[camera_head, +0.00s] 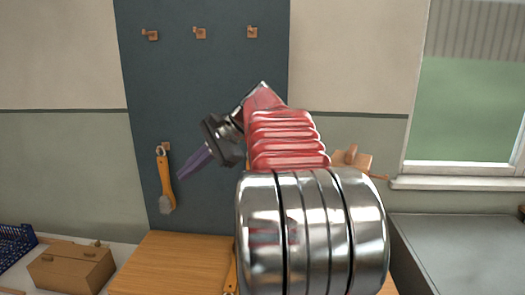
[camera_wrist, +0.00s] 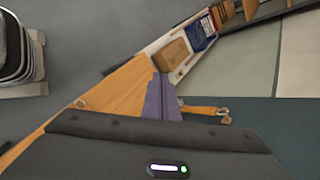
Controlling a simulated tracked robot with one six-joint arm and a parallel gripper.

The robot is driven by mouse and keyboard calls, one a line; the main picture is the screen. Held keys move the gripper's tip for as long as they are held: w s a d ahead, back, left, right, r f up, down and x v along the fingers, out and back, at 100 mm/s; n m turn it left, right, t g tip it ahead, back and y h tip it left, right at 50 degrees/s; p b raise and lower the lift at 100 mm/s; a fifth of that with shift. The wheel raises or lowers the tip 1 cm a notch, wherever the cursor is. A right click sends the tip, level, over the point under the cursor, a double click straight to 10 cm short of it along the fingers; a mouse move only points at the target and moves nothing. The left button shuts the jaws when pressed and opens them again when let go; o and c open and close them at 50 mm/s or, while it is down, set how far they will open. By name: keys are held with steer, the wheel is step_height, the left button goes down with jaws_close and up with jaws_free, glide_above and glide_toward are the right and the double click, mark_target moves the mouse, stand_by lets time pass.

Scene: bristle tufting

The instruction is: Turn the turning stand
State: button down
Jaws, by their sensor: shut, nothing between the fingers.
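A light wooden piece with a peg and a thin rod (camera_head: 352,160) shows partly to the right of my arm in the head view. It may be part of the turning stand, but my arm hides the rest and I cannot tell. No turning stand shows clearly in the wrist view. My gripper (camera_head: 182,174) has purple fingers that point down and left, in front of the dark wall board. In the wrist view its fingers (camera_wrist: 160,80) are together and empty, apparently above the wooden table. My silver and red arm covers the middle of the head view.
The wooden table (camera_head: 165,262) is partly hidden by my arm. An orange-handled brush (camera_head: 166,185) hangs on the dark board (camera_head: 200,75), below several pegs. A cardboard box (camera_head: 72,268) and a blue crate (camera_head: 14,245) stand left. A grey counter (camera_head: 455,250) is right.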

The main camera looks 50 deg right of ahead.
steer(key=s+a+f+n+g+h, duration=0.1)
steer(key=s+a+f+n, duration=0.3)
steer(key=a, duration=0.5)
steer(key=s+a+f+n+g+h, duration=0.2)
steer(key=s+a+f+n, duration=0.25)
steer(key=a, duration=0.45)
steer(key=s+a+f+n+h, duration=0.2)
steer(key=s+a+f+n, duration=0.5)
steer(key=s+f+n, duration=0.3)
steer(key=s, duration=0.3)
steer(key=shift+t, duration=0.4)
steer(key=shift+d, duration=0.15)
